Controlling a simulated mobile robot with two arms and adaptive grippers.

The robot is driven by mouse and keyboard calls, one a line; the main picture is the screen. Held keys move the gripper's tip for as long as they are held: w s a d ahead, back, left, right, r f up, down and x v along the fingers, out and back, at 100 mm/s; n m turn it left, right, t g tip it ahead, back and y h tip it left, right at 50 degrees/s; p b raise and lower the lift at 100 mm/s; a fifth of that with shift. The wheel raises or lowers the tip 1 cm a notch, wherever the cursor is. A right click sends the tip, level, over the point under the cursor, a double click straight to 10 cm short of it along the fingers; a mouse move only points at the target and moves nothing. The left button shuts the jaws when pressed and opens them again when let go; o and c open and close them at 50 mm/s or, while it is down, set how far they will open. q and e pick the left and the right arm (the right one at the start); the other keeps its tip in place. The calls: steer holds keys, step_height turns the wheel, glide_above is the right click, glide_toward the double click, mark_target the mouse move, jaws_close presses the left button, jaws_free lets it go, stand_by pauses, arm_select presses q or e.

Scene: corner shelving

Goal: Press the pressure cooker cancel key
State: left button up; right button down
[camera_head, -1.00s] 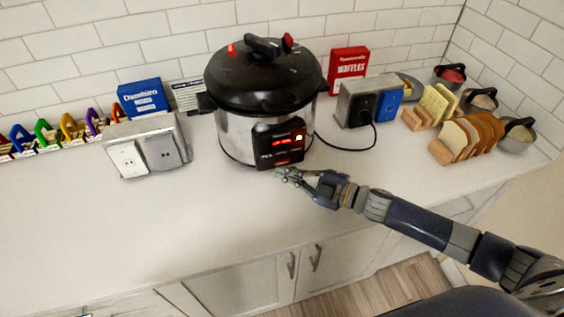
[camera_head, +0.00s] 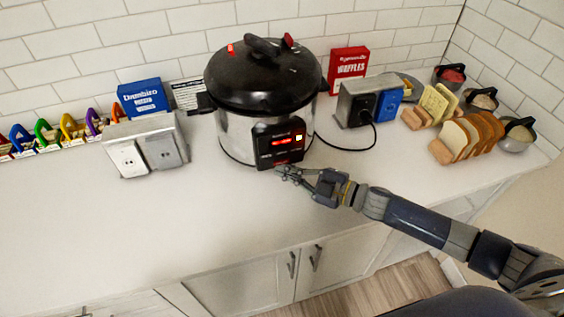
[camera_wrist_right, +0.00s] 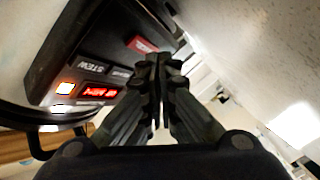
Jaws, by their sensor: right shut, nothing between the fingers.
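The pressure cooker (camera_head: 262,85) stands on the counter, with a black lid and a steel body. Its dark control panel (camera_head: 279,143) faces front, with a lit red display and a small bright light. In the right wrist view the panel (camera_wrist_right: 85,50) shows keys, one labelled STEW, a red display and a red key (camera_wrist_right: 143,45) near the fingertips. My right gripper (camera_head: 281,171) is shut and empty at the panel's lower edge. In the wrist view its closed fingertips (camera_wrist_right: 157,65) are close to the red key; I cannot tell whether they touch. My left gripper is not in view.
Metal outlet boxes (camera_head: 146,148) stand left of the cooker, and another outlet box (camera_head: 357,104) with a black cord is to its right. Bread slices in a rack (camera_head: 467,137) and several bowls are at the right. The counter front (camera_head: 130,220) is clear.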

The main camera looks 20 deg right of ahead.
steer(key=shift+w, duration=0.5)
stand_by(0.6)
stand_by(0.3)
steer(key=shift+s, duration=0.75)
steer(key=shift+s+p, duration=1.2)
steer(key=shift+s, duration=1.3)
steer(key=shift+s, duration=0.1)
